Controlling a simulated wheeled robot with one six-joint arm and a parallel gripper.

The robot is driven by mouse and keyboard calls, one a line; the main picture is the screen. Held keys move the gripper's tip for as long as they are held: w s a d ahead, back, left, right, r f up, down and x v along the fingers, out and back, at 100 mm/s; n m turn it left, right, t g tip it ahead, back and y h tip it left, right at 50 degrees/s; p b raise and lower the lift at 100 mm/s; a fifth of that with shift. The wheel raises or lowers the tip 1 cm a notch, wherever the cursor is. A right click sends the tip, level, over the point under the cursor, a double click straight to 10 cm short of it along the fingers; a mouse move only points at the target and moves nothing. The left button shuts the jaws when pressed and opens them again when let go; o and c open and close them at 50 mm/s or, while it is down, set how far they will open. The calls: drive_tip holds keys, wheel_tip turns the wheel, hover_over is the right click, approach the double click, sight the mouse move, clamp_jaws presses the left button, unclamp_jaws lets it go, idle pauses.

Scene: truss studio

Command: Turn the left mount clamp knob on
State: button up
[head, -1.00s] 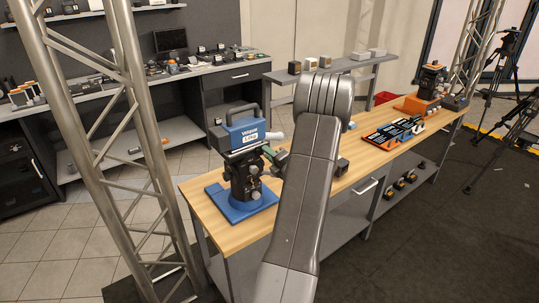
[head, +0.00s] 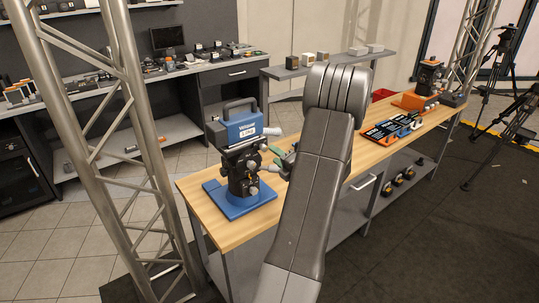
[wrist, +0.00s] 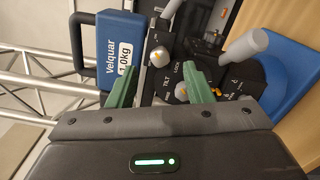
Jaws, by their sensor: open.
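A black camera mount (head: 243,170) stands upright on a blue base plate (head: 222,205) at the near left end of the wooden bench, with a blue block (head: 238,130) with a handle on top. In the wrist view the block (wrist: 122,45) reads "Velquar 1.0kg". I cannot tell which is the left clamp knob. My gripper (wrist: 163,76) is open, its green fingers to either side of the upper knob, holding nothing. In the head view my arm hides most of it.
A grey cylindrical handle (wrist: 246,46) sticks out of the mount beside the right finger. A tool tray (head: 393,130) and an orange-based device (head: 425,88) stand farther along the bench. A metal truss (head: 120,120) rises left of the bench.

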sight(266, 149)
drive_tip(key=b+v, duration=0.1)
drive_tip(key=v, duration=0.7)
drive_tip(key=p+x, duration=0.3)
drive_tip(key=x, duration=1)
drive_tip(key=shift+w+a, duration=0.25)
drive_tip(key=shift+w, duration=0.1)
